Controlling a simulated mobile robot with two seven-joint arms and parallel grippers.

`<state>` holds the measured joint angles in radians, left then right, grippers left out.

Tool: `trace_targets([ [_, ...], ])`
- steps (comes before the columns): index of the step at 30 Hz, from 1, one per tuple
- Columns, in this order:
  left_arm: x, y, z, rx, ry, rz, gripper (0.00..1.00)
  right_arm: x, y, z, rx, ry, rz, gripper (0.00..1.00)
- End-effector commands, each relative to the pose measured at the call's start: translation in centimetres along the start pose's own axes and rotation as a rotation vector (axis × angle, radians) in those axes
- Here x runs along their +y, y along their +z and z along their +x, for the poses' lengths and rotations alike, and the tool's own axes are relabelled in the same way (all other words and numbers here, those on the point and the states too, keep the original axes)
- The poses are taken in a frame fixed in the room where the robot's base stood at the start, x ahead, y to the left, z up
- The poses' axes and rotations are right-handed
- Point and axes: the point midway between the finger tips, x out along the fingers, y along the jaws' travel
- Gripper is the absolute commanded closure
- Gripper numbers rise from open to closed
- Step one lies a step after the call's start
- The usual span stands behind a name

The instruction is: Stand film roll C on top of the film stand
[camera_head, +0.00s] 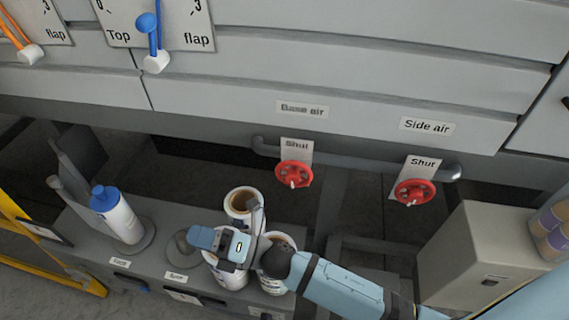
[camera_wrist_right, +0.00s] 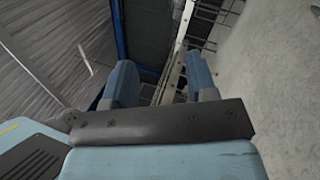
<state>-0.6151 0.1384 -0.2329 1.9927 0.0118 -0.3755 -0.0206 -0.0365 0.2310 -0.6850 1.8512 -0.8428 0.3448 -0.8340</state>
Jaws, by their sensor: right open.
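Several white rolls with brown cores stand close together on the low grey bench in the head view: a rear roll (camera_head: 243,203), a right roll (camera_head: 273,283) and a front roll (camera_head: 228,278). Their letters are not readable, so I cannot tell which is film roll C. My right gripper (camera_head: 236,242) is above the rolls and partly hides them. It is open; the wrist view shows its two fingers (camera_wrist_right: 162,80) apart with nothing held between them. I cannot identify the film stand for certain. My left gripper is not in view.
A white bottle with a blue cap (camera_head: 117,214) stands left on the bench (camera_head: 75,232). A round grey pad (camera_head: 183,248) is beside the rolls. Two red valve wheels (camera_head: 294,174) (camera_head: 414,192) project behind. A beige box (camera_head: 485,255) and wrapped items (camera_head: 553,232) are at right.

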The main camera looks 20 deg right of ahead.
Motion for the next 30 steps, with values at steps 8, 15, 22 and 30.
trace_targets([
  [8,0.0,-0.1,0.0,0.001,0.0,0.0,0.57,-8.7,2.8,-15.9,-0.75,-0.24,1.127,0.48],
  [15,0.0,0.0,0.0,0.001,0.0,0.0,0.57,-12.0,-0.7,-27.0,-1.198,-0.267,1.694,0.48],
  [22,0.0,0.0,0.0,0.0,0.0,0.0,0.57,-12.2,-1.6,-28.9,-1.286,-0.259,1.799,0.48],
  [30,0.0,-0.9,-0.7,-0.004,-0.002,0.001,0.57,-11.1,-1.1,-28.6,-1.285,-0.258,1.793,0.48],
])
